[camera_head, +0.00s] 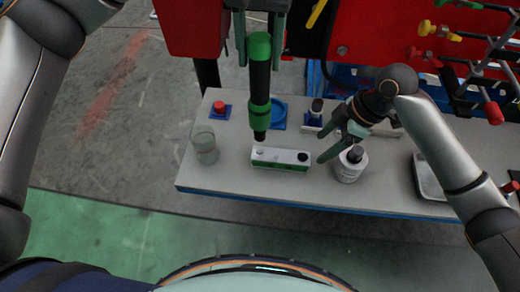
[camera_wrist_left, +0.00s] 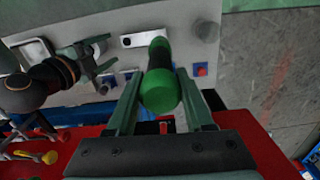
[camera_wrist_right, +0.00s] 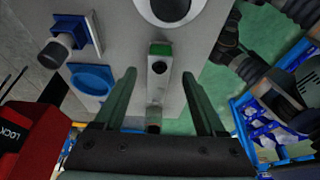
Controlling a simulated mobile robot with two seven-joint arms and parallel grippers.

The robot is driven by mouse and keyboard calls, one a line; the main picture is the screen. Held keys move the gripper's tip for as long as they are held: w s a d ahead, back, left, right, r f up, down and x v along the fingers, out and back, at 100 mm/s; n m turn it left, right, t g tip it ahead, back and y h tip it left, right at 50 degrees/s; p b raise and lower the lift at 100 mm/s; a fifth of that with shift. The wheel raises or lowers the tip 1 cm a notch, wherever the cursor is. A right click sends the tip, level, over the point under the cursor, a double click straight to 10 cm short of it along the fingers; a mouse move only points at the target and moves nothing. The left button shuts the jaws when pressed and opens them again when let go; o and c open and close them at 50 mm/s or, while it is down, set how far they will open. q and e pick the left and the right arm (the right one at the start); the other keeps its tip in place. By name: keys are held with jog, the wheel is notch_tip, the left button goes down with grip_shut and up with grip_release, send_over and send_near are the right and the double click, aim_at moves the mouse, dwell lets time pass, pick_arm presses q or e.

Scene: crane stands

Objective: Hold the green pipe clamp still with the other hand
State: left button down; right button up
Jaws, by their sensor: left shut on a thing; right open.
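My left gripper (camera_head: 259,65) is shut on a black cylinder with green ends (camera_head: 260,92), held upright above the table. In the left wrist view, the cylinder's round green end (camera_wrist_left: 160,92) shows between the fingers. I cannot tell whether any part of it is a clamp. A small green handle (camera_head: 441,3) shows on the rack at the upper right; it may be the green pipe clamp, too small to tell.
The grey table (camera_head: 235,185) holds a clear glass (camera_head: 204,147), a red button on a blue base (camera_head: 220,109), a blue dish (camera_head: 279,113) and a white tray (camera_head: 428,178). The rack of rods (camera_head: 485,65) with coloured handles stands at the right. The table's front edge is clear.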

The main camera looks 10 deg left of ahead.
aim_at(308, 159)
jog(key=shift+x, duration=4.4)
jog(key=shift+c, duration=0.3)
grip_shut()
